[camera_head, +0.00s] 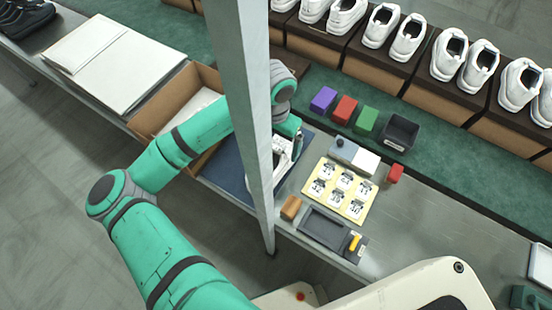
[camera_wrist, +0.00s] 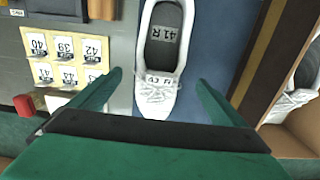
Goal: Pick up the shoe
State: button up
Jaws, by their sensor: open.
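A white lace-up shoe (camera_wrist: 157,95) lies on a dark blue mat (camera_wrist: 218,50), toe toward my gripper's base in the wrist view. A label inside it reads 41 R. In the head view the shoe (camera_head: 282,158) is largely hidden behind a grey post and my arm. My gripper (camera_wrist: 158,78) is open, one finger on each side of the shoe's front part, with visible gaps on both sides. I cannot tell how high the fingertips are above the mat.
An open cardboard box (camera_head: 150,121) stands left of the mat; a white shoe (camera_wrist: 291,103) shows there in the wrist view. Yellow label sheet (camera_head: 322,206), dark tray (camera_head: 325,228) and coloured blocks lie to the right. A grey post (camera_head: 243,70) stands before the bench. White shoes on boxes line the back.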

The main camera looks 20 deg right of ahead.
aim_at(276, 161)
jog(key=shift+d+f, duration=0.1)
jog(key=shift+f, duration=3.4)
jog(key=c, duration=1.4)
